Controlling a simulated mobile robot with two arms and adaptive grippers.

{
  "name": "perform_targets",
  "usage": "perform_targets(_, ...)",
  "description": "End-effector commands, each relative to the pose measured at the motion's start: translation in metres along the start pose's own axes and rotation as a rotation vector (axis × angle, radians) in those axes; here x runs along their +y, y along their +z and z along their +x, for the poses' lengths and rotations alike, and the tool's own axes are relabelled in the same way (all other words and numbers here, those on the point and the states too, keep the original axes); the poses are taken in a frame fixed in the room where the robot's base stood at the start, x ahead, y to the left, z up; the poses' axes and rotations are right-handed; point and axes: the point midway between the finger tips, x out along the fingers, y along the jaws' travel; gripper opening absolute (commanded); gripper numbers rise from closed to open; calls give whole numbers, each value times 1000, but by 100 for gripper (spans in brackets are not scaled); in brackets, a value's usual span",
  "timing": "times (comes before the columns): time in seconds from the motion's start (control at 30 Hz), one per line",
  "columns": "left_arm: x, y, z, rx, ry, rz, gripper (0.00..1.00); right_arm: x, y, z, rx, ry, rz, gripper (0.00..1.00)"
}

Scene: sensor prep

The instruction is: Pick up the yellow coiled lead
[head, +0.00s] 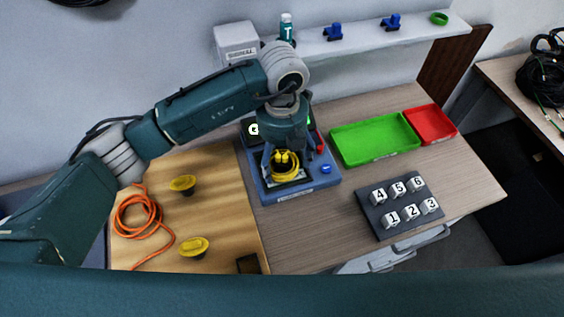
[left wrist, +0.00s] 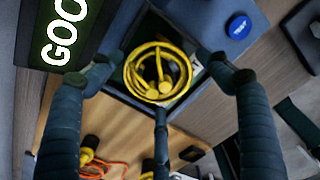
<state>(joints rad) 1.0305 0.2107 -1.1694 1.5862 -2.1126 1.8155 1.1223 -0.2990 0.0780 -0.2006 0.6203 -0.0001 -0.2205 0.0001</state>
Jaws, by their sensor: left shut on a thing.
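The yellow coiled lead (head: 285,168) is a ring of several loops at the blue test station (head: 300,193), over its dark tray. It also shows in the left wrist view (left wrist: 148,86), in the middle between my fingers. My left gripper (head: 282,160) reaches down from above and is shut on the lead. In the left wrist view its fingers (left wrist: 160,85) surround the coil on the left, right and bottom. Whether the lead touches the tray cannot be told. My right gripper is in neither view.
A lit display (left wrist: 66,30) reading "GOO", partly cut off, stands beside the station. A blue button (head: 326,168) is at its right. An orange cable (head: 143,222) and yellow knobs (head: 183,184) lie on the left board. Green (head: 374,138) and red (head: 431,124) trays and a numbered block rack (head: 375,212) are right.

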Motion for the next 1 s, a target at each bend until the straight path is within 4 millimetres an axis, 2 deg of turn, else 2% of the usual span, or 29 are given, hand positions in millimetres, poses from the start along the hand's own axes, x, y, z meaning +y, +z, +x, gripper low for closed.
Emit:
perform_targets(0.27, 1, 0, -1, 1, 2, -1, 29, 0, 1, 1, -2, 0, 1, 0)
perform_targets(0.47, 0, 1, -18, -2, 0, -1, 29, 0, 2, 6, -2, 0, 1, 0)
perform_targets(0.67, 0, 1, -61, -6, 0, 2, 29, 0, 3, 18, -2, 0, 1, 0)
perform_targets(0.9, 1, 2, -135, -9, 3, -2, 29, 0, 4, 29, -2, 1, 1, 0)
perform_targets(1.0, 1, 2, -158, -6, 2, -2, 29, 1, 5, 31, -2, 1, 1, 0)
